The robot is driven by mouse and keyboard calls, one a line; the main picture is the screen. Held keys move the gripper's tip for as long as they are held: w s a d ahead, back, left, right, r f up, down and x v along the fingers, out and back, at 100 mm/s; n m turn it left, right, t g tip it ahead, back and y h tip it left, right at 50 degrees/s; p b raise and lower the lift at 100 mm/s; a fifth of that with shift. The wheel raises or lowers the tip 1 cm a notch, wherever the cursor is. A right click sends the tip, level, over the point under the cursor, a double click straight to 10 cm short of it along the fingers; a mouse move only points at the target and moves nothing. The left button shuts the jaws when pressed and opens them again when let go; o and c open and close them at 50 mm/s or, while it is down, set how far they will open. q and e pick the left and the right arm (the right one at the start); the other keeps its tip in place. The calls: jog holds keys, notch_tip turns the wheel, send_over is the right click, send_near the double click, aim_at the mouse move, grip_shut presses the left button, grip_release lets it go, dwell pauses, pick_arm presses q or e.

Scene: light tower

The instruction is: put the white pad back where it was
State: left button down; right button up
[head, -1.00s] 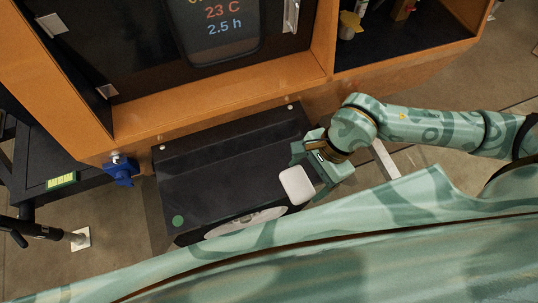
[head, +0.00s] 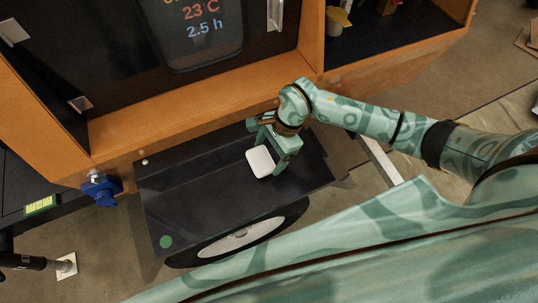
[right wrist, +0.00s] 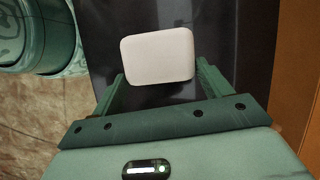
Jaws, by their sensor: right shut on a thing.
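The white pad (head: 261,161) is a small rounded square. My right gripper (head: 270,149) is shut on it, with the pad between its two fingers. In the head view the pad shows over the right half of a dark sloping panel. In the right wrist view the pad (right wrist: 157,55) sits between the fingertips, with the dark panel behind it. I cannot tell whether the pad touches the panel. My left gripper is in neither view.
The black panel (head: 205,205) carries a green dot (head: 166,242) at its left front corner; a wheel (head: 240,238) shows below it. An orange cabinet frame (head: 200,105) with a display (head: 205,30) stands behind. A blue knob-like part (head: 103,190) is at the left.

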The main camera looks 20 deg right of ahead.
notch_tip(320, 180, down, 2)
jog(key=shift+f, duration=0.1)
jog(key=o, duration=1.3)
jog(key=p+v, duration=0.3)
jog(key=v, duration=0.9)
